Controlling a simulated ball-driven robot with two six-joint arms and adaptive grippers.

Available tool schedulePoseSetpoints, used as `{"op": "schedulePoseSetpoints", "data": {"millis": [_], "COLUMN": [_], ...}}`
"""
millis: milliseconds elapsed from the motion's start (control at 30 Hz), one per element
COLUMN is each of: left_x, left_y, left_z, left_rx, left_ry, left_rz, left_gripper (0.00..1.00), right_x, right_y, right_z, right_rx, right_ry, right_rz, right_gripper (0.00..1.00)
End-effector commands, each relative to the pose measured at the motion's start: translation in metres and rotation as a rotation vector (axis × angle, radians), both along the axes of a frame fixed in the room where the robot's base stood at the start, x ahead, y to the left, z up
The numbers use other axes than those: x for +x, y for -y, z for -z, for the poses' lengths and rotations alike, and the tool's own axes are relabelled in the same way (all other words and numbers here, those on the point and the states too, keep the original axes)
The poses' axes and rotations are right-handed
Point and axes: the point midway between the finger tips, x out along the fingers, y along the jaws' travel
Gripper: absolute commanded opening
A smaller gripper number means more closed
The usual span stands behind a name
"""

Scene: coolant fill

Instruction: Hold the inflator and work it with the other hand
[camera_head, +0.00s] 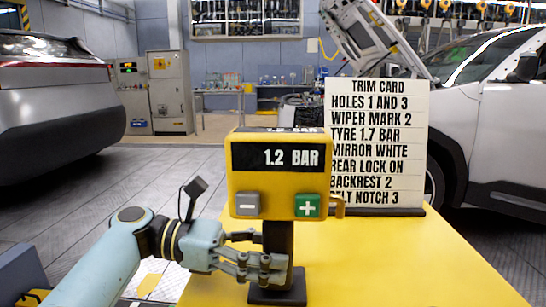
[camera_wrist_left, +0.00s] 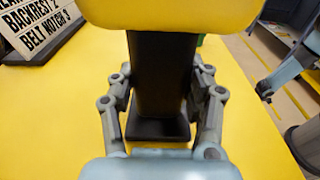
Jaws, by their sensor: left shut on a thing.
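The yellow inflator (camera_head: 279,183) stands upright on the yellow table on a black post with a dark foot. Its display (camera_head: 278,157) reads 1.2 BAR. Below are a grey minus button (camera_head: 247,205) and a green plus button (camera_head: 308,206). My left gripper (camera_head: 262,265) is shut on the inflator's black post, below the body. In the left wrist view its fingers lie on both sides of the post (camera_wrist_left: 162,80), under the yellow body (camera_wrist_left: 170,12). Pale arm parts at the right edge there look like my right arm; its jaws are unclear.
A trim card (camera_head: 377,140) stands behind the inflator on the right; one line reads TYRE 1.7 BAR. The yellow table (camera_head: 420,265) is clear to the right. Cars stand beyond at left (camera_head: 50,100) and right (camera_head: 495,110).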

Motion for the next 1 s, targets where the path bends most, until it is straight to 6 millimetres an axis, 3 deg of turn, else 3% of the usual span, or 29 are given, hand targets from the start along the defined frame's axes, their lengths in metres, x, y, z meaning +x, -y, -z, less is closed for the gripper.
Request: {"op": "schedulePoseSetpoints", "data": {"millis": [33, 500, 1000], "left_x": [0.0003, 0.0003, 0.0003], "left_y": [0.0, 0.0001, 0.0001], "left_z": [-0.0007, -0.0008, -0.0009], "left_rx": [-0.001, -0.001, -0.001], "left_ry": [0.001, 0.001, 0.001], "left_rz": [0.0, 0.0, 0.0], "left_gripper": [0.25, 0.25, 0.25], "right_x": [0.0001, 0.0001, 0.0002], "right_y": [0.0, 0.0012, 0.0044], "right_z": [-0.0001, -0.0002, -0.0004], "right_rx": [0.0, -0.001, -0.005], "right_ry": [0.0, 0.0, 0.0], "right_rz": [0.0, -0.001, -0.002], "right_gripper": [0.59, 0.0, 0.0]}}
